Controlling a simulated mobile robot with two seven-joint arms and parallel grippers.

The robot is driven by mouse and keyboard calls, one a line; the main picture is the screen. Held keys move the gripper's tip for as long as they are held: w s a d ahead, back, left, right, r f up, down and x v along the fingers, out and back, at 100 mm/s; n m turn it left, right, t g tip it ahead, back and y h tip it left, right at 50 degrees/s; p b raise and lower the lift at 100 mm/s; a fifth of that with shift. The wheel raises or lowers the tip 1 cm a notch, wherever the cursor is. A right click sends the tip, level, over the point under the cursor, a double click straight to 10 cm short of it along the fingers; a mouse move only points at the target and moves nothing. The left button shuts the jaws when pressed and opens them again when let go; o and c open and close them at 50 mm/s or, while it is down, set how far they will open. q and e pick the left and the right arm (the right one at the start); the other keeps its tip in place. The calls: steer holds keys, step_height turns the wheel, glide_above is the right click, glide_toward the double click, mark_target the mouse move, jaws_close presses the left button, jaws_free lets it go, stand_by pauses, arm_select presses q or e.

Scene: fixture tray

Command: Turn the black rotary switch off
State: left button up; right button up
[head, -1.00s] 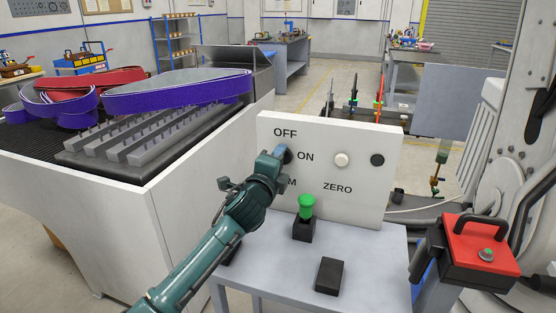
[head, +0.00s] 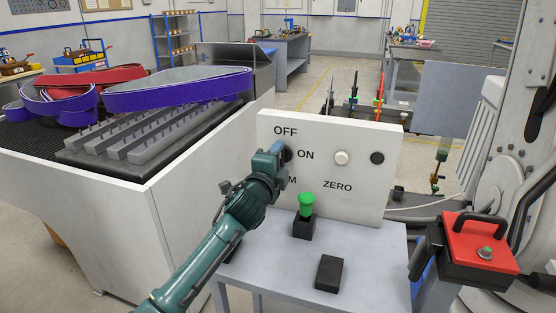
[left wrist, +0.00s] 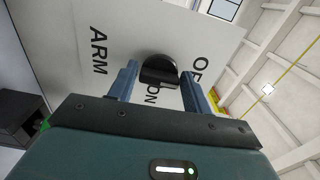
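The black rotary switch (head: 289,155) is on the upright white panel (head: 353,205), near the OFF and ON labels. My left gripper (head: 280,149) is at the switch and hides part of it in the head view. In the left wrist view the black knob (left wrist: 158,70) lies between the two blue-grey fingers of the left gripper (left wrist: 158,72), which stand apart. I cannot tell whether either finger touches the knob. The OFF label is to the right of the knob there, and ON is just below it. My right gripper is not in view.
The panel also has a white button (head: 341,158) and a black round part (head: 377,158). A green button on a black base (head: 304,228) and a black block (head: 329,273) are on the grey table (head: 280,270). A red-topped box (head: 478,245) is at the right.

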arm_select(q)
steer(key=o, duration=0.3)
steer(key=v, duration=1.3)
